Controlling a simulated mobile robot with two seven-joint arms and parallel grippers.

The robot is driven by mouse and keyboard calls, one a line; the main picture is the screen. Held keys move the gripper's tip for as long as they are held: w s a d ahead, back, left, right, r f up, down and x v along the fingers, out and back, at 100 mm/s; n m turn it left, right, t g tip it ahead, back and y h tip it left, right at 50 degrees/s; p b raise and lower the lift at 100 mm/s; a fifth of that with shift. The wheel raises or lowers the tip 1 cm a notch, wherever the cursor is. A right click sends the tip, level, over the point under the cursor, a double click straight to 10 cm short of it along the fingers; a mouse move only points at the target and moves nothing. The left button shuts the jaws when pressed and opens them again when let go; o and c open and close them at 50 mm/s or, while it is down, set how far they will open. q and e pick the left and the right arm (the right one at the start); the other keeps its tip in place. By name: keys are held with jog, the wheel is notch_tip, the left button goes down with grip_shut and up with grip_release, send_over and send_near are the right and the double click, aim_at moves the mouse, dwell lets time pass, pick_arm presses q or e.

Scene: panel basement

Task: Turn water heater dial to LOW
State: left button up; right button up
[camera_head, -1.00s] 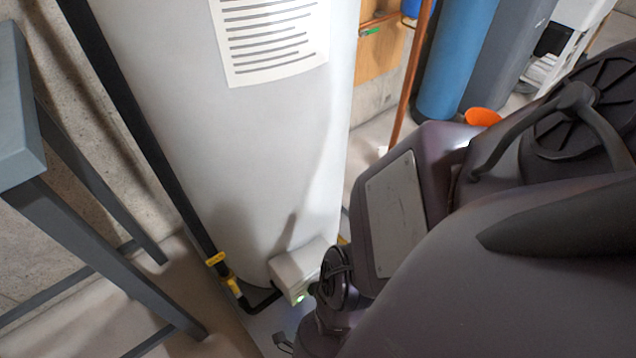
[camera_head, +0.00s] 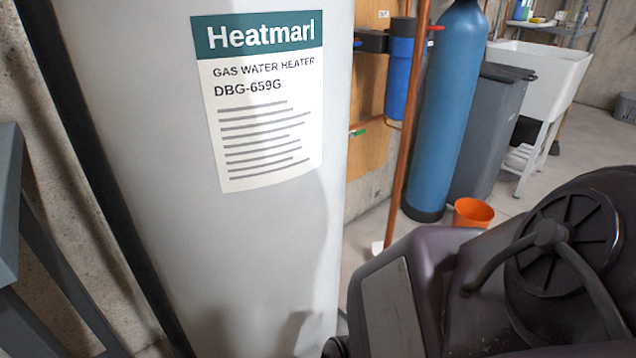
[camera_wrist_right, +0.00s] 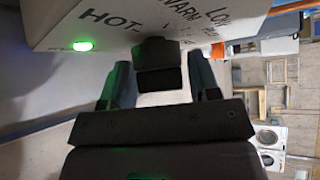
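The water heater (camera_head: 265,230) is a tall white tank with a green and white label at the left of the head view. Its control box (camera_wrist_right: 90,25) is out of the head view but fills the top of the right wrist view. The box has the words HOT, WARM and LOW and a lit green light. A dark block that looks like the dial (camera_wrist_right: 158,55) stands out from the box. My right gripper (camera_wrist_right: 161,82) is open, its fingers apart on either side of this block; contact is unclear. My left gripper is in neither view.
My own dark arm fills the lower right of the head view. A copper pipe (camera_head: 408,120), a blue cylinder (camera_head: 445,110) and an orange bucket (camera_head: 472,212) stand behind. A grey stand (camera_head: 45,270) is close on the left. Open floor (camera_head: 600,135) lies at the right.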

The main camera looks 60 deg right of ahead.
jog(key=c, duration=0.6)
jog(key=shift+n+t+h, duration=0.3)
jog(key=shift+n+h, duration=0.5)
jog(key=shift+h, duration=0.2)
jog(key=o, duration=0.9)
jog(key=shift+a, duration=0.1)
